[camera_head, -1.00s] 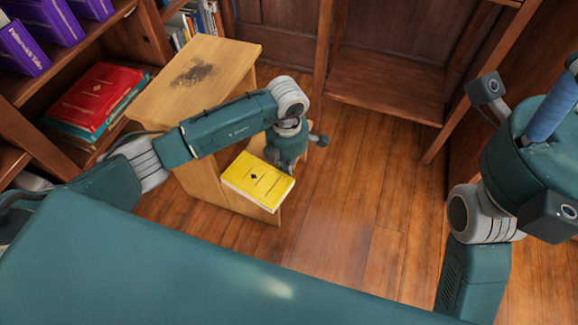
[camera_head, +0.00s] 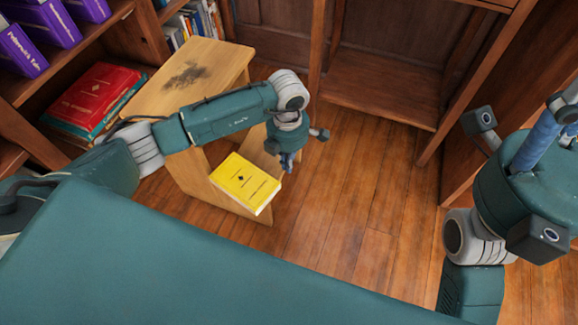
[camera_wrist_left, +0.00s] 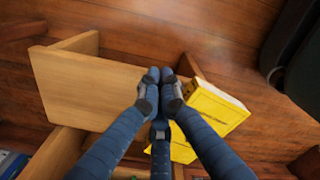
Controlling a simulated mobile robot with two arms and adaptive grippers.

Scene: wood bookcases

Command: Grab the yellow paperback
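The yellow paperback (camera_head: 245,183) lies flat, cover up, on the low part of a light wooden stand (camera_head: 214,67), near its front edge. It also shows in the left wrist view (camera_wrist_left: 215,108), partly hidden behind my fingers. My left gripper (camera_head: 288,161) points down just beyond the book's far right side, apart from its cover. In the left wrist view the blue fingertips (camera_wrist_left: 159,77) are together with nothing seen between them, beside the book's left end. My right gripper (camera_head: 545,140) is at the right edge, partly cut off; its fingertips are not clear.
A bookcase on the left holds purple books (camera_head: 20,50) and a red book (camera_head: 92,92) on a stack. Another wooden bookcase (camera_head: 385,85) stands at the back, with its low shelf empty. The wooden floor (camera_head: 350,215) right of the stand is clear.

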